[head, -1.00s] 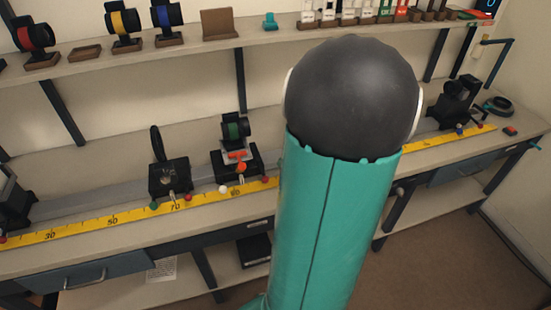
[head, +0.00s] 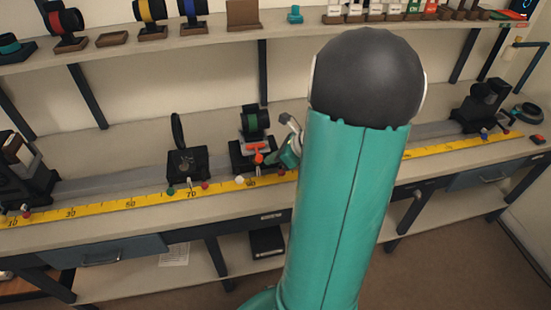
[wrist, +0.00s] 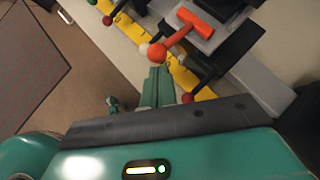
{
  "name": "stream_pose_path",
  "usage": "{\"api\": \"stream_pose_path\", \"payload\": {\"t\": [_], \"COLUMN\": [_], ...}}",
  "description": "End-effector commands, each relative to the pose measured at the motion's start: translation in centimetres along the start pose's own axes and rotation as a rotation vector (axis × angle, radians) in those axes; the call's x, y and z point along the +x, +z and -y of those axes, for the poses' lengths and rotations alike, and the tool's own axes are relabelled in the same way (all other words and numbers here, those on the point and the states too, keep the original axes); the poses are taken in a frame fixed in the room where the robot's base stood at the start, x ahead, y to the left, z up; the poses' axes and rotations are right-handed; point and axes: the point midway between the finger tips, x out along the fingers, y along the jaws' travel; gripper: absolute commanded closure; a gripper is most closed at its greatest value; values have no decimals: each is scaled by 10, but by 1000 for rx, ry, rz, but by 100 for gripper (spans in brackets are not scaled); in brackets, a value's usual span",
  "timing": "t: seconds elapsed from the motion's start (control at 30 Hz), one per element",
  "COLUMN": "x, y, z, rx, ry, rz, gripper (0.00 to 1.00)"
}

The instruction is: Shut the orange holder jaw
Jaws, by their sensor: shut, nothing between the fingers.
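The orange holder jaw (head: 256,147) is on a black holder (head: 238,160) on the bench rail, below a dark lens with a green band (head: 256,120). In the wrist view the orange jaw (wrist: 196,23) is a T-shaped piece on a grey block, with an orange ball (wrist: 157,52) at the end of its stem. My gripper (wrist: 160,72) is shut and empty, its teal fingertips just short of the orange ball. Whether they touch it I cannot tell. In the head view my gripper (head: 286,156) is just right of the holder, partly hidden by my arm.
A yellow scale (head: 130,202) runs along the bench front. Another black holder (head: 187,163) with a dark ring stands to the left. A white ball (wrist: 144,49) and a red ball (wrist: 187,97) are close to my fingers. A shelf (head: 110,51) with lenses runs above.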

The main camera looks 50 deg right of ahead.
Motion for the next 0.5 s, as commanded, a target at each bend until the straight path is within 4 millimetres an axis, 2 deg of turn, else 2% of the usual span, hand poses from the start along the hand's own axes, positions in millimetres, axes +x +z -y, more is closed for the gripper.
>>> {"api": "stream_pose_path", "payload": {"t": [0.13, 0.3, 0.5], "x": [3, 12, 12], "y": [2, 11, 12], "z": [5, 21, 23], "rx": [-1, -2, 0], "ry": [1, 2, 1], "rz": [0, 0, 1], "gripper": [100, 100, 100]}}
